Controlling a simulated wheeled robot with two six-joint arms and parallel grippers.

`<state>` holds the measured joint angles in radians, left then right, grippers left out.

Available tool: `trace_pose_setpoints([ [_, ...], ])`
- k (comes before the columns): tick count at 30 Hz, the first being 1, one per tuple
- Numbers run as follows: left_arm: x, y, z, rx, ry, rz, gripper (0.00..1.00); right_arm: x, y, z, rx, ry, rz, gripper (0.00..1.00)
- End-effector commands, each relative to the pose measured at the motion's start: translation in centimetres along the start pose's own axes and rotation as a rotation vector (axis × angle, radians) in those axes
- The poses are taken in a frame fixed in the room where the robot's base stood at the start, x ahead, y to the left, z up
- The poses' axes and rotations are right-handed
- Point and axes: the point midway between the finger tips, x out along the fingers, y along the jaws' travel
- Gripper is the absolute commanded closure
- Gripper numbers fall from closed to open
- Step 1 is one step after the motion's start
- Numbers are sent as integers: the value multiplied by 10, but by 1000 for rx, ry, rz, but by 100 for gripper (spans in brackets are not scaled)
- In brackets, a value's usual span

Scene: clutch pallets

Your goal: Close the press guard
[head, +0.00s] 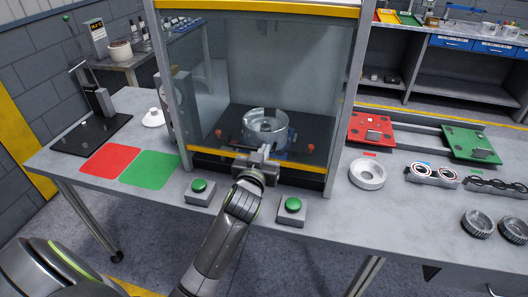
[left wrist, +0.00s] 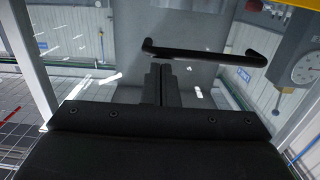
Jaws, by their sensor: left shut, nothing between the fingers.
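The press guard (head: 215,80) is a clear panel in the press frame, seen in the head view. A yellow strip (head: 208,151) runs along its low edge, close above the dark press base. My left gripper (head: 264,153) is shut and empty, in front of the middle of that strip. In the left wrist view a black bar handle (left wrist: 205,53) crosses just beyond my shut fingers (left wrist: 160,84); I cannot tell whether they touch it. A silver ring-shaped part (head: 265,127) shows through the panel. My right gripper is not in view.
Two green-button boxes (head: 200,193) (head: 292,210) stand at the table's front, either side of my left arm. Red (head: 110,161) and green (head: 150,168) mats lie left.

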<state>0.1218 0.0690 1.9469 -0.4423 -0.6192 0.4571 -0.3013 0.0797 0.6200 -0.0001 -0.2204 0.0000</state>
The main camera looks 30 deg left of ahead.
Motion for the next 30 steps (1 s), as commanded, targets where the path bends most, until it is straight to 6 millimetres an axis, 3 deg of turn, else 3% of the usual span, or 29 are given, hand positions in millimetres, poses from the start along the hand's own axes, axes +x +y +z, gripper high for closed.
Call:
trace_pose_setpoints([
  [13,3,0,55,0,-3,-2,100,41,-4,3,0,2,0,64],
  [25,3,-1,58,-1,-10,-3,100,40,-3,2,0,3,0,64],
  [30,4,0,48,0,-10,-1,100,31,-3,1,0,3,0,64],
])
